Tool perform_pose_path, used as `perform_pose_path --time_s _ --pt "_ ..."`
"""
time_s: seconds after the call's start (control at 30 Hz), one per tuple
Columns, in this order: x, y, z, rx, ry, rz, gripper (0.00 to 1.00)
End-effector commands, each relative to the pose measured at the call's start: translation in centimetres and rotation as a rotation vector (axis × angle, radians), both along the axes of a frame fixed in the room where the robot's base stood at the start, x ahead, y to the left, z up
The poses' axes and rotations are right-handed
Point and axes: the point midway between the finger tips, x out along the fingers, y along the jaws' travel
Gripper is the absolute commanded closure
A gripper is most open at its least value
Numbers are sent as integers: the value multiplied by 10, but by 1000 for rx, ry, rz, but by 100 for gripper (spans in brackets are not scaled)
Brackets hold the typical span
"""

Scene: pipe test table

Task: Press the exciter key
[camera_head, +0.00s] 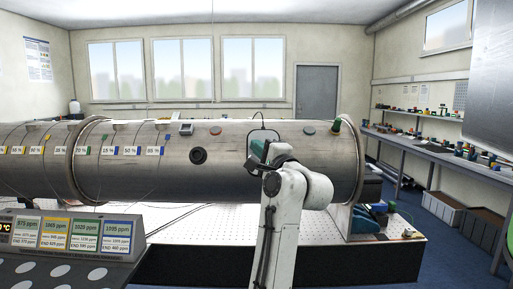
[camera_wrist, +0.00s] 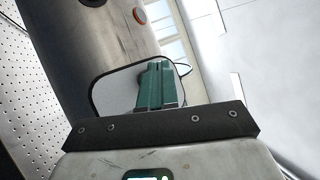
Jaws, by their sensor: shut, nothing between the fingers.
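A pale rounded plate with a black rim, with a thin cable looping from it, sits on the steel pipe. I take it to be the exciter key (camera_head: 262,134), though no label can be read. In the wrist view the plate (camera_wrist: 116,92) lies right behind the green fingers and is partly hidden by them. My gripper (camera_head: 258,148) is shut and empty, with its green fingers together in front of the plate. The fingertips also show in the wrist view (camera_wrist: 155,66). I cannot tell whether they touch the plate.
The large steel pipe (camera_head: 230,175) lies across the white perforated table (camera_head: 255,222). An orange button (camera_head: 215,130), a black round port (camera_head: 198,156) and a grey-green disc (camera_head: 309,130) are on the pipe. A console with coloured readouts (camera_head: 72,232) stands at front left.

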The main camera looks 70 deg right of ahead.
Motion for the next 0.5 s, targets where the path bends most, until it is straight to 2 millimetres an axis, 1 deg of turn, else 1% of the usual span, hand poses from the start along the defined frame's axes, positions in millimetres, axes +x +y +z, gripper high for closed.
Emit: perform_pose_path --time_s 0.03,0.3,0.5 --pt "-2 5 4 -1 1 1 100" --pt "-10 26 14 -1 -1 2 100" --pt "-15 36 17 0 0 0 100"
